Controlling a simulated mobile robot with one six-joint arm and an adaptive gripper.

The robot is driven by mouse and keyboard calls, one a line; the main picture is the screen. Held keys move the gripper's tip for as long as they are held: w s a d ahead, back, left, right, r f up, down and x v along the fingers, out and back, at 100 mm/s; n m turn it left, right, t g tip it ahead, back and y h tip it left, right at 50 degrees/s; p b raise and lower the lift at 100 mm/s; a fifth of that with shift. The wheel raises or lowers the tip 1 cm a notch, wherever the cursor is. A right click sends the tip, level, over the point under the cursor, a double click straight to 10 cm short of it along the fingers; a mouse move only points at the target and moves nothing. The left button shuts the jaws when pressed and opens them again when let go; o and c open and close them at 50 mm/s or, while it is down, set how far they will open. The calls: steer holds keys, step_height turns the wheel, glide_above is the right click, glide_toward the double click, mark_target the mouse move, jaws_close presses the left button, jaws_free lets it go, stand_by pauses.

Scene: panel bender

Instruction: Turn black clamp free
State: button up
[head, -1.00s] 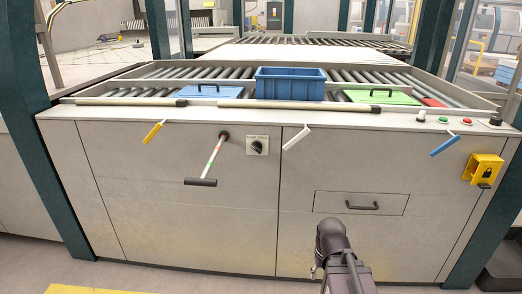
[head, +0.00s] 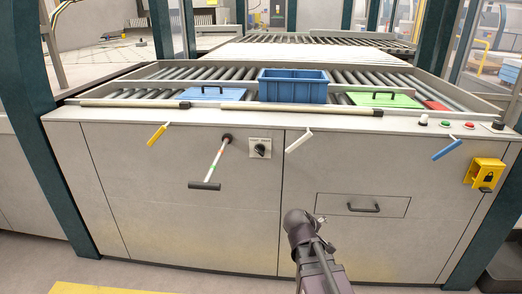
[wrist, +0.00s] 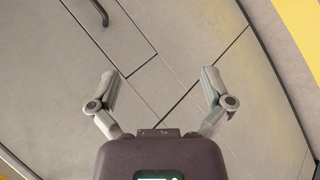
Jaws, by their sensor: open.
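My gripper (wrist: 158,85) is open and empty in the wrist view, its two fingers spread before a grey panel with seams. In the head view my arm hides it low in front of the cabinet. No lever is plainly black. I cannot tell which is the black clamp. A yellow lever (head: 157,136), a white lever (head: 299,142) and a blue lever (head: 447,149) hang along the top edge.
A drawer (head: 362,206) with a dark handle is to the right of my arm. A yellow lock box (head: 485,173) is at the far right. A blue crate (head: 292,93) and a green lid (head: 384,99) rest on the rollers. The floor before the cabinet's left side is clear.

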steer(key=w+a+r+n+t+y+p, duration=0.1)
steer(key=w+a+r+n+t, duration=0.3)
steer(key=a+r+n, duration=0.4)
steer(key=w+a+r+n+t+y+p, duration=0.2)
steer(key=w+a+r+n+t+y, duration=0.2)
steer(key=a+r+n+t, duration=0.3)
steer(key=a+r+n, duration=0.1)
steer(key=a+n, duration=0.2)
steer(key=a, duration=0.3)
steer(key=shift+w+a+r+n, duration=0.15)
steer(key=shift+w+r+n, duration=0.15)
steer(key=shift+w+n, duration=0.1)
